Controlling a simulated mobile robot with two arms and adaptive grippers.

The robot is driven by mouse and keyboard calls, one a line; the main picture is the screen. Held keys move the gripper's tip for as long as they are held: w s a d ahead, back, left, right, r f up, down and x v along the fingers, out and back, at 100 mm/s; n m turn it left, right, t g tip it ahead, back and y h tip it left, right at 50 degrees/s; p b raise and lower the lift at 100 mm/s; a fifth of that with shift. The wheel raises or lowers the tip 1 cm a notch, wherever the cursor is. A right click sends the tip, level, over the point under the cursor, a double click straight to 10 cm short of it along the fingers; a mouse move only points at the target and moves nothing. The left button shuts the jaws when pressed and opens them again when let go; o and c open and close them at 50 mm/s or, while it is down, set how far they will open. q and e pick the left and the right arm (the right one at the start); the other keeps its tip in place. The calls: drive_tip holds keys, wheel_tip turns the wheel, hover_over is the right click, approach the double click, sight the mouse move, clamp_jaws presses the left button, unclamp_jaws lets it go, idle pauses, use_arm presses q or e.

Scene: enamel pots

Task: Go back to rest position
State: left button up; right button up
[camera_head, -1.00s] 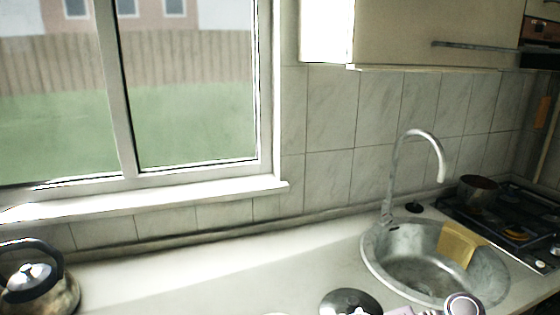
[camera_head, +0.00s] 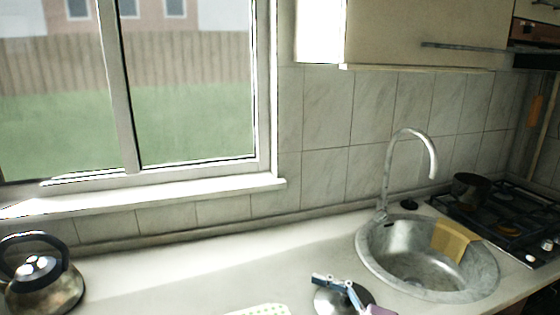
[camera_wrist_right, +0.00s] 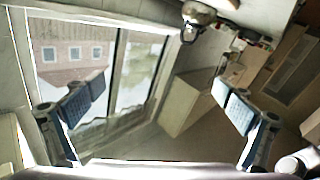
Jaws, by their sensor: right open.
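My right gripper (camera_head: 338,284) shows at the bottom edge of the head view, in front of a round metal lid-like object (camera_head: 328,302) on the counter. I cannot tell from this view whether they touch. In the right wrist view the two fingers of this gripper (camera_wrist_right: 160,100) are spread wide, with nothing between them. My left gripper is not in view.
A kettle (camera_head: 42,285) stands on the counter (camera_head: 190,268) at the left. A pale dotted item (camera_head: 260,310) lies at the bottom edge. The sink (camera_head: 400,262) with a yellow cloth-like piece (camera_head: 452,240) and tap (camera_head: 390,170), then a stove with a pot (camera_head: 470,188), are right. The middle counter is clear.

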drive_tip(key=w+d+r+m+t+h, duration=0.2)
drive_tip(key=w+d+m+t+h, duration=0.3)
drive_tip(key=d+m+t+h, duration=0.4)
drive_tip(key=s+d+f+m+g+h, duration=0.1)
drive_tip(key=s+d+f+m+h, duration=0.1)
drive_tip(key=f, duration=0.2)
drive_tip(key=s+d+f+m+g+h, duration=0.1)
drive_tip(key=s+d+f+m+h, duration=0.1)
drive_tip(key=f+h, duration=0.1)
drive_tip(key=s+d+f+m+h, duration=0.1)
drive_tip(key=d+f+m+h, duration=0.1)
drive_tip(key=f, duration=0.3)
drive_tip(key=shift+s+d+f+g+h, duration=0.35)
drive_tip(key=shift+s+d+g+h, duration=0.05)
drive_tip(key=shift+h, duration=0.1)
drive_tip(key=s+f+n+g, duration=0.1)
drive_tip(key=s+f+g, duration=0.5)
drive_tip(key=s, duration=0.6)
drive_tip(key=s+f+g, duration=0.5)
drive_tip(key=s+f, duration=0.3)
drive_tip(key=s, duration=0.5)
wheel_tip(320, 180, down, 27)
drive_tip(key=s+g, duration=0.1)
drive_tip(key=s, duration=0.1)
drive_tip(key=s+d+f+g, duration=0.1)
drive_tip(key=s+d+f, duration=0.1)
drive_tip(key=s+f, duration=1.2)
drive_tip(key=s, duration=0.2)
drive_tip(key=shift+s+d+f+n, duration=0.3)
drive_tip(key=shift+s+d+f, duration=0.1)
